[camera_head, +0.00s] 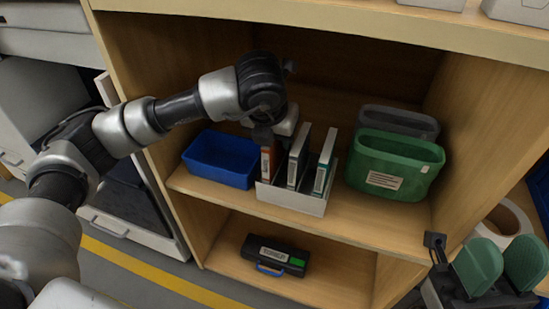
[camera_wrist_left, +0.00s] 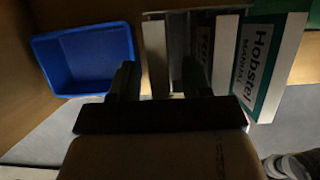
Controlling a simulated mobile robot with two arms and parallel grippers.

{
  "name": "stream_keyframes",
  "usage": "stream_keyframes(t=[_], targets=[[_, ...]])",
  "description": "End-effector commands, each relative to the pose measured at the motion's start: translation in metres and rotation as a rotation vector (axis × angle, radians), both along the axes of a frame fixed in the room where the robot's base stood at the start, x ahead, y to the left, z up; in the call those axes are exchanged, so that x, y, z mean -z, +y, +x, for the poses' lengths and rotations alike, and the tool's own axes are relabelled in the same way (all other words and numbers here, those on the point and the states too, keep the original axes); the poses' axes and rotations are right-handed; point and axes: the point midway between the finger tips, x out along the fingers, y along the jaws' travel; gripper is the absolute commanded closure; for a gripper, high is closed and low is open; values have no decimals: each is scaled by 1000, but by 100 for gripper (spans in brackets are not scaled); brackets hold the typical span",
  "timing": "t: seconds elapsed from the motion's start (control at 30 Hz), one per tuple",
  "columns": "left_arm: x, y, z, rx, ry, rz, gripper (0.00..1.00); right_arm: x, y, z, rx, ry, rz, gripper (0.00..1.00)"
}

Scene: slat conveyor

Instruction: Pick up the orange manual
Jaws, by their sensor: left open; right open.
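The orange manual (camera_head: 267,160) stands upright at the left end of a white file holder (camera_head: 290,199) on the shelf. Two other manuals, one dark green (camera_head: 298,158) and one teal (camera_head: 324,162), stand to its right. My left gripper (camera_head: 265,132) is open at the top of the orange manual. In the left wrist view its dark fingers (camera_wrist_left: 160,82) are apart, with the leftmost manual (camera_wrist_left: 155,60) appearing between them; no orange shows there, and contact cannot be told. My right gripper (camera_head: 502,264), with green finger pads, is open and empty at the lower right.
A blue bin (camera_head: 221,159) stands left of the holder and also shows in the left wrist view (camera_wrist_left: 87,59). A green bin (camera_head: 394,167) and a grey bin (camera_head: 398,121) stand to the right. A black case (camera_head: 274,256) lies on the lower shelf. Wooden side walls and a top board enclose the shelf.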

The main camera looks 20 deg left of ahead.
Motion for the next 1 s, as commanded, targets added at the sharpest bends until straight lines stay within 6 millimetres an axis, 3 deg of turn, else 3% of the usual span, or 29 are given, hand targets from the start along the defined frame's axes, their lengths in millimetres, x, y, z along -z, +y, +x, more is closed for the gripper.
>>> stream_keyframes(t=[0.7,1.0], targets=[[5,0,0,0,0,0,52,-3,1,3,0,-27,-5,57],[5,0,0,0,1,0,97,-2,1,3,1,-21,0,57]])
